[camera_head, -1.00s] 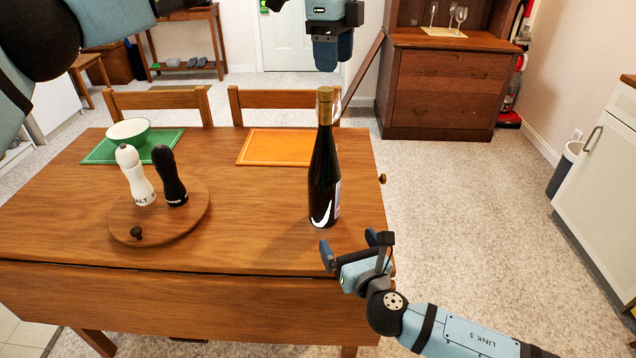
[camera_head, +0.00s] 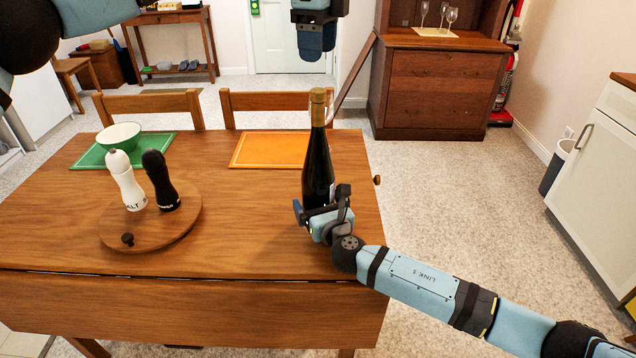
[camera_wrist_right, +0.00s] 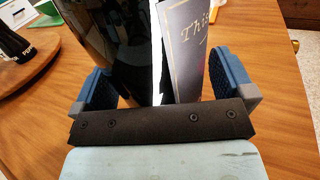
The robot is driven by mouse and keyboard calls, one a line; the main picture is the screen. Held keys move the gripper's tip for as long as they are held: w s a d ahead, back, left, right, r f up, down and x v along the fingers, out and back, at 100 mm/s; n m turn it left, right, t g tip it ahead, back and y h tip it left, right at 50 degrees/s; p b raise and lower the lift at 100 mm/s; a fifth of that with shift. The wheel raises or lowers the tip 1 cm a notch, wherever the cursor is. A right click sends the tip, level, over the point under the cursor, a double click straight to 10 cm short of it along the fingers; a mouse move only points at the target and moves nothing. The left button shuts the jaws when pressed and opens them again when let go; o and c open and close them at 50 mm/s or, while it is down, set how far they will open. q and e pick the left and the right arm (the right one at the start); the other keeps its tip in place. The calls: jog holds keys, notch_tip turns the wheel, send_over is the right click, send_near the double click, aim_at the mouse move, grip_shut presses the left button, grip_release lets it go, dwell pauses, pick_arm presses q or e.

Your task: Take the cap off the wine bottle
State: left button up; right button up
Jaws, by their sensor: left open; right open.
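The wine bottle (camera_head: 318,165) stands upright on the right part of the table, dark with a gold cap (camera_head: 318,108) on top. My right gripper (camera_head: 321,200) is at the bottle's lower body; in the right wrist view its open fingers (camera_wrist_right: 166,88) stand on either side of the dark bottle (camera_wrist_right: 115,45) and its label (camera_wrist_right: 187,45), with gaps visible. The bottle's base is hidden behind my right gripper in the head view. My left gripper (camera_head: 314,50) is open, pointing down above and slightly behind the cap, apart from it.
The table (camera_head: 250,230) holds a round wooden board (camera_head: 150,232) with white salt (camera_head: 126,180) and black pepper (camera_head: 160,180) mills, a green mat (camera_head: 88,157) with a bowl (camera_head: 118,135), and an orange mat (camera_head: 270,149). Two chairs stand behind. Bare tabletop lies left of the bottle.

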jog(key=shift+w+a, duration=0.1)
jog(key=shift+w, duration=0.15)
